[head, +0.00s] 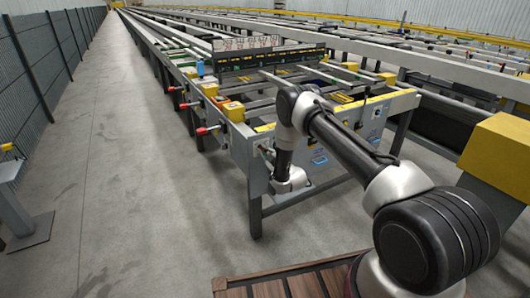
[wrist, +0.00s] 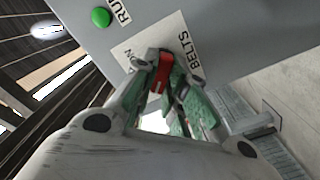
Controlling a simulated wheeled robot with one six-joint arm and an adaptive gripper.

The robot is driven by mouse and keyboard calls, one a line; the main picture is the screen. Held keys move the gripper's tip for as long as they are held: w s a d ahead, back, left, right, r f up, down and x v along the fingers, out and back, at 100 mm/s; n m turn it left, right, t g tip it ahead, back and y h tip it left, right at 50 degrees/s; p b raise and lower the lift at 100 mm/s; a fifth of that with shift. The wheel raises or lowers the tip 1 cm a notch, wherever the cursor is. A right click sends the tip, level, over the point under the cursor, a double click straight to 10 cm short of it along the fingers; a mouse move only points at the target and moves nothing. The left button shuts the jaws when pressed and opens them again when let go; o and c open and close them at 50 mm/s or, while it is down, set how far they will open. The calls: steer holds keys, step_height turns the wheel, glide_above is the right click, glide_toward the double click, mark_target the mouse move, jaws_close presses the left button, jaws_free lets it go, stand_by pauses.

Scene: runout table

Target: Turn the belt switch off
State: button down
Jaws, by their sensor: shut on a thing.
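The belt switch (wrist: 163,72) has a red handle on a pale label plate (wrist: 190,52) that reads "BELTS", with "ON" at its left in the wrist view. My gripper (wrist: 165,88) has its green-grey fingers closed on the red handle. They cover part of the switch, so I cannot tell its exact setting. In the head view my gripper (head: 264,153) is small and close to the end panel of the runout table (head: 240,150). The switch itself cannot be made out there.
A green button (wrist: 101,17) marked "RUN" sits on the same grey panel. Red-tipped levers (head: 203,131) and yellow blocks (head: 233,111) stick out along the table's left side. The concrete floor (head: 140,150) left of the table is clear.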

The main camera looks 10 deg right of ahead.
steer(key=c, duration=1.5)
jaws_free()
steer(key=shift+o, duration=0.2)
steer(key=shift+s, duration=0.1)
steer(key=v, duration=1.2)
